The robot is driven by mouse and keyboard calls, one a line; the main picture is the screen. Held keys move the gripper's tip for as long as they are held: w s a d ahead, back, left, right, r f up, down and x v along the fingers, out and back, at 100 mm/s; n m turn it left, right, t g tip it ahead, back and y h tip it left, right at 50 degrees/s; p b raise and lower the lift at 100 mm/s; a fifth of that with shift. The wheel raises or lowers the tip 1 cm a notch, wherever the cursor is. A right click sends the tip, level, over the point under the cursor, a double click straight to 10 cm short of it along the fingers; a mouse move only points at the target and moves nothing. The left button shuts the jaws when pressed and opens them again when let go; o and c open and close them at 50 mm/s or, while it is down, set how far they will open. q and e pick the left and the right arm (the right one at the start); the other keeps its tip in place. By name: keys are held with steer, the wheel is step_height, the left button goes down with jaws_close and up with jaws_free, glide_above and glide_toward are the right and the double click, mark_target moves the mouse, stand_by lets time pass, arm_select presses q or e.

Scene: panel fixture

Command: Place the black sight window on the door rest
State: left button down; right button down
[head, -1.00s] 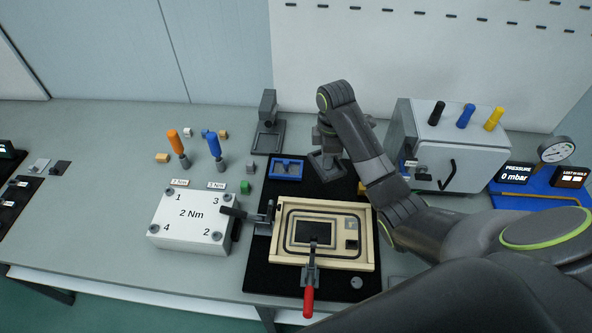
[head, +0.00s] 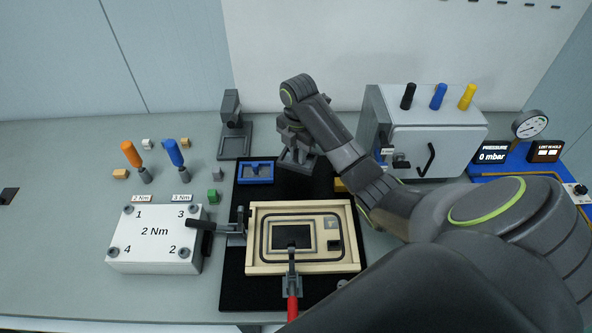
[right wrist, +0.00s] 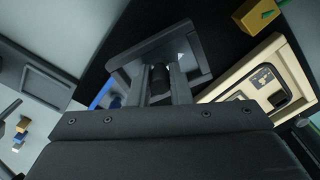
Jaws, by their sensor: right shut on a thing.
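A black rectangle (head: 291,237) lies in the middle of the tan framed panel (head: 262,267) and may be the sight window. A toggle clamp with a red handle (head: 292,306) reaches onto it. My right gripper (head: 297,150) is at the back of the black mat, over a grey stand-like piece (head: 298,167). In the right wrist view my fingers (right wrist: 161,88) are shut on a dark cylindrical part (right wrist: 160,78), in front of a grey rimmed piece (right wrist: 198,55). I cannot tell which thing this part belongs to, nor which piece is the door rest. My left gripper is out of view.
A blue frame (head: 255,173) lies left of my right gripper. A grey stand (head: 233,146) is further left. A grey cabinet (head: 435,140) stands to the right, a white block (head: 150,257) at front left. My right arm covers the front right.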

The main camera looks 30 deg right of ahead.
mark_target(298, 165)
steer(key=shift+f+p, duration=0.35)
steer(key=shift+f, duration=2)
steer(key=shift+f, duration=0.2)
steer(key=c, duration=1.3)
jaws_free()
steer(key=shift+c, duration=0.2)
